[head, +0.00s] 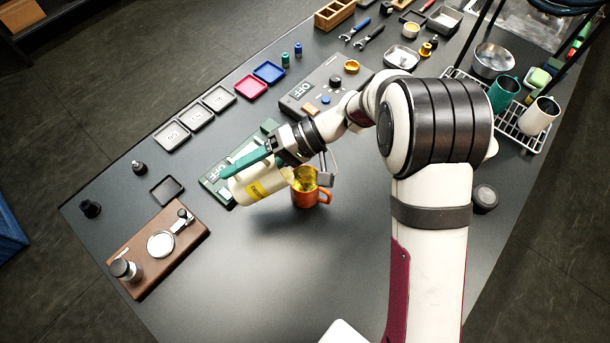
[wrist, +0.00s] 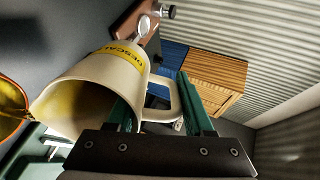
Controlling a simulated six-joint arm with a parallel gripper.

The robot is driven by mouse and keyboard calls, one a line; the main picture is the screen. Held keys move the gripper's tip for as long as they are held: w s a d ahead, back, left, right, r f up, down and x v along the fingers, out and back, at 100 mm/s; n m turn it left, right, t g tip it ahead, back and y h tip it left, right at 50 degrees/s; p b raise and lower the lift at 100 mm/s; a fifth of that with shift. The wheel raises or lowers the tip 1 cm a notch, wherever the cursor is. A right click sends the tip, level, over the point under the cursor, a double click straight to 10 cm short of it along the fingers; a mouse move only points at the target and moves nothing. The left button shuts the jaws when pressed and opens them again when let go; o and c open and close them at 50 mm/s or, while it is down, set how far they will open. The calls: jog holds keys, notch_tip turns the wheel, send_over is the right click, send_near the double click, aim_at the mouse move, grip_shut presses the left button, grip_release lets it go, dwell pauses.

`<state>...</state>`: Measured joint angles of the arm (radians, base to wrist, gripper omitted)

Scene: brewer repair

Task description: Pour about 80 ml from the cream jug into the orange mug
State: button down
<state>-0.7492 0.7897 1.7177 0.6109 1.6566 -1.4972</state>
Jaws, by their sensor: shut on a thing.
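The cream jug (head: 256,188), with a yellow label, is held in the air, tilted far over with its mouth toward the mug. In the wrist view the jug (wrist: 95,88) shows yellow liquid inside, near its rim. My gripper (head: 243,166) is shut on the jug's handle; its green fingers flank the handle in the wrist view (wrist: 160,98). The orange mug (head: 305,198) stands upright on the table, just right of the jug's mouth, with yellow showing inside. Its rim (wrist: 12,108) shows at the left edge of the wrist view. I cannot make out a falling stream.
A green scale (head: 215,184) lies behind the jug. A grey control box (head: 318,90) stands further back. A wooden board (head: 165,255) with metal tools is at front left. A wire rack (head: 510,128) with cups stands at right. The table front is clear.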

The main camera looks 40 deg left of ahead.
aim_at(237, 187)
jog(key=shift+w+d+r+g+y, duration=0.15)
jog(key=shift+w+r+g+y, duration=0.15)
jog(key=shift+r+g, duration=0.15)
dwell(0.6)
jog(key=shift+w+d, duration=0.1)
jog(key=shift+s, duration=0.25)
jog(key=f+t+h, duration=0.1)
jog(key=s+a+f+t, duration=0.1)
jog(key=t, duration=0.1)
jog(key=shift+s+f+h, duration=0.15)
jog(key=shift+f+h, duration=0.2)
jog(key=shift+h, duration=0.05)
jog(key=shift+s+a+f+t+h, duration=0.2)
jog(key=shift+f+t+h, duration=0.15)
jog(key=shift+f+t, duration=0.25)
jog(key=shift+s+a+f+t+h, duration=0.15)
jog(key=shift+f+t+h, duration=0.25)
jog(key=shift+f, duration=0.3)
